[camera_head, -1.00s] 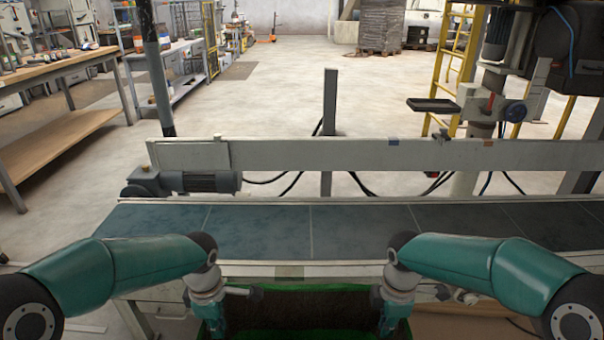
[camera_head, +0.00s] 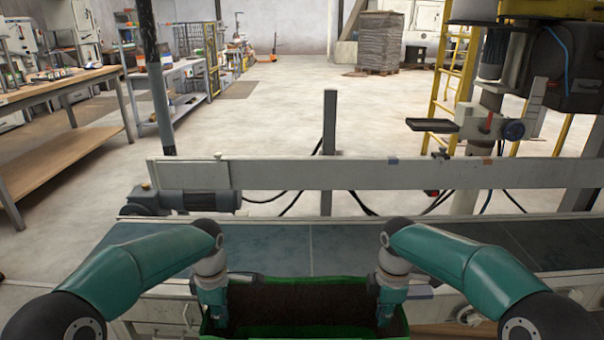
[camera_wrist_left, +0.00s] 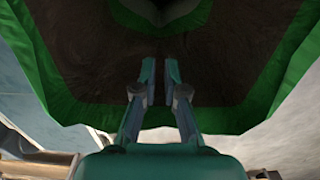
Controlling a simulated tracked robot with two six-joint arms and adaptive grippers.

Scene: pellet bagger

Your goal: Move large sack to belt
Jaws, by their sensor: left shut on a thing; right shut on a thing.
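The large sack (camera_head: 300,303) is dark brown with a green border and sits at the bottom centre of the head view, in front of the belt. Its lower part is cut off by the frame. My left gripper (camera_head: 217,325) is shut on its left side, and my right gripper (camera_head: 387,322) is shut on its right side. In the left wrist view, the fingers of my left gripper (camera_wrist_left: 157,82) lie close together against the sack's brown and green surface (camera_wrist_left: 225,65). The blue-grey belt (camera_head: 340,248) runs across behind the sack.
A pale guard rail (camera_head: 300,176) runs along the belt's far side, with a dark post (camera_head: 329,135) behind it. A motor (camera_head: 190,202) sits at the belt's left end. Bagging machinery (camera_head: 515,125) stands at the right. The belt's visible surface is clear.

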